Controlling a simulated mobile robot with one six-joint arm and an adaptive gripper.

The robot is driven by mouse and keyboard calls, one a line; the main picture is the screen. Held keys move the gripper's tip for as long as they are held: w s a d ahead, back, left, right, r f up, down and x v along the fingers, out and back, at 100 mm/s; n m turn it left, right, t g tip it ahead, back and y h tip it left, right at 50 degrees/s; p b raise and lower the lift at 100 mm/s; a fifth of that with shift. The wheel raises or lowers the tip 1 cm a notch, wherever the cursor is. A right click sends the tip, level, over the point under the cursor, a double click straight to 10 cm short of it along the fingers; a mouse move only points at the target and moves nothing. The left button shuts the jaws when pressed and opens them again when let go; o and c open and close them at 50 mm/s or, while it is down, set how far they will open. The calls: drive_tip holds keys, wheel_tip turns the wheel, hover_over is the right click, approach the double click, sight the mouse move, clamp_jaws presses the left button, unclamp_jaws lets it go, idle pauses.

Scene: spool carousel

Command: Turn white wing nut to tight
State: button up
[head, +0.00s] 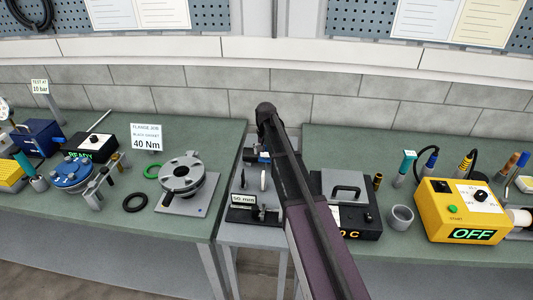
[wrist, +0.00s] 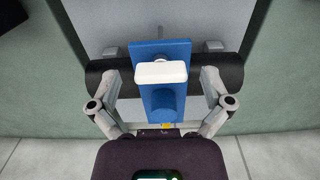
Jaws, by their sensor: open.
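The white wing nut (wrist: 161,73) shows in the wrist view as a pale bar lying crosswise over a blue clamp block (wrist: 160,50). My gripper (wrist: 160,80) is open, with one finger on each side of the wing nut. There are visible gaps between the fingers and the nut, so it holds nothing. A dark cylinder (wrist: 102,75) runs crosswise behind the fingers. In the head view my arm reaches over the middle stand, and a small blue part (head: 264,157) shows beside it. I cannot make out the gripper's fingers there.
The narrow middle stand carries a "56 mm" sign (head: 243,199). On the left bench are a grey flange (head: 182,173) and a "40 Nm" sign (head: 146,142). On the right bench are a black case (head: 368,218), a grey cup (head: 401,217) and a yellow box reading OFF (head: 435,214).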

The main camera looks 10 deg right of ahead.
drive_tip(key=shift+n, duration=0.5)
drive_tip(key=n, duration=0.3)
drive_tip(key=shift+n, duration=0.3)
drive_tip(key=n, duration=0.5)
wheel_tip(320, 180, up, 14)
drive_tip(key=p, duration=1.4)
drive_tip(key=s+f+m+b, duration=0.2)
drive_tip(key=s+f+b, duration=0.2)
drive_tip(key=s, duration=0.6)
drive_tip(key=s+f+m+b, duration=0.2)
drive_tip(key=s+f+b, duration=0.2)
drive_tip(key=s, duration=0.6)
drive_tip(key=s+f+m+b, duration=0.1)
drive_tip(key=s+f+b, duration=0.3)
drive_tip(key=s, duration=0.6)
drive_tip(key=shift+d+f+m+b, duration=0.15)
drive_tip(key=shift+f+m+b, duration=0.2)
drive_tip(key=shift+f+m, duration=0.05)
drive_tip(key=shift+s, duration=0.15)
idle(0.8)
